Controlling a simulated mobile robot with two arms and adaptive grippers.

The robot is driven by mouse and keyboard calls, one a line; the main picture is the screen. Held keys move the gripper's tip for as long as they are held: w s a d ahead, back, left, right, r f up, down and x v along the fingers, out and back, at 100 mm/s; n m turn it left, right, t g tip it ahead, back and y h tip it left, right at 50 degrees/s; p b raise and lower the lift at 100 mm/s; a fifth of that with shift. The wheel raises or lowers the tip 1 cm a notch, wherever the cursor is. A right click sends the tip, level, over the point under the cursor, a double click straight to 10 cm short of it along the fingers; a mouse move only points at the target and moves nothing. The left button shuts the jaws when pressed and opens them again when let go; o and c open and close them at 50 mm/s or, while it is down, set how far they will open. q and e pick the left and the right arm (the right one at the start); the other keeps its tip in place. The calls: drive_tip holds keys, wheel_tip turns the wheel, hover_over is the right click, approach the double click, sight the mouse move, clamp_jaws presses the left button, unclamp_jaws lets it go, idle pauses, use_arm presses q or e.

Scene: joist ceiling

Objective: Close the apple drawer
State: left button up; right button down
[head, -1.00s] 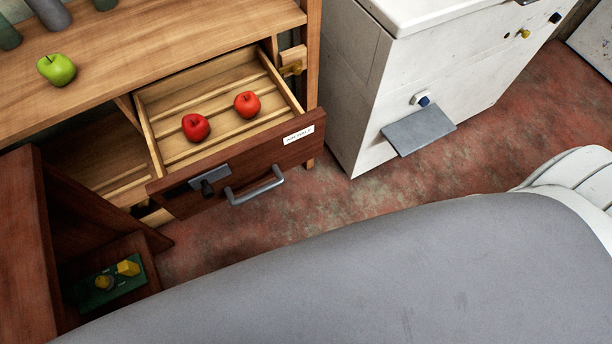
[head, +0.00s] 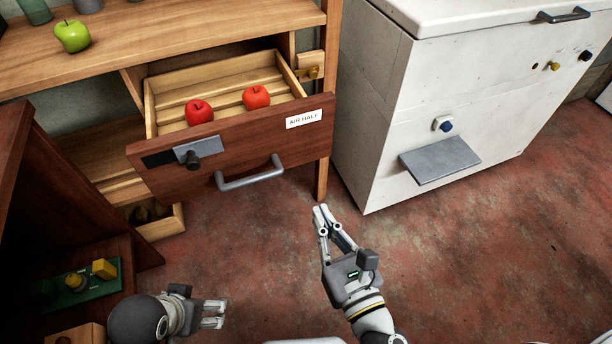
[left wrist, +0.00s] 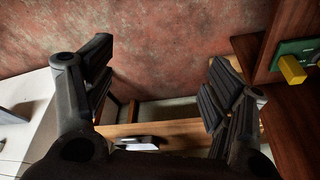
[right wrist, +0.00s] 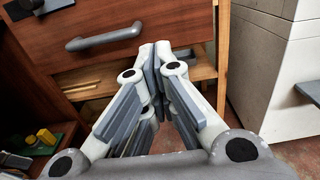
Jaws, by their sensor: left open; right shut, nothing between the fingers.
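The apple drawer (head: 230,151) is pulled out of the wooden cabinet, with a dark wood front, a grey bar handle (head: 249,179) and a black knob. Two red apples (head: 199,112) (head: 256,97) lie inside it. My right gripper (head: 319,209) is shut and empty, below and to the right of the handle, apart from the drawer. In the right wrist view the handle (right wrist: 104,38) shows beyond the fingers at upper left. My left gripper (head: 221,314) is open and empty, low at the left over the floor, well short of the drawer.
A green apple (head: 72,36) stands on the cabinet top (head: 170,45). A white cabinet (head: 385,110) with a protruding grey plate (head: 440,160) stands to the right. An open wooden door is at the left, near a green board (head: 88,283) with yellow parts. The red floor between is clear.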

drive_tip(key=p, duration=0.3)
approach(291, 156)
drive_tip(key=x, duration=0.6)
drive_tip(key=shift+r, duration=0.1)
use_arm(q)
drive_tip(key=s+x, duration=0.1)
drive_tip(key=x, duration=1)
drive_tip(key=shift+s+f+g, duration=0.3)
drive_tip(key=shift+s+g, duration=0.1)
use_arm(e)
drive_tip(key=shift+w+a, duration=0.2)
drive_tip(key=shift+w, duration=0.4)
use_arm(q)
drive_tip(key=shift+d, duration=0.15)
use_arm(e)
drive_tip(key=shift+w, duration=0.15)
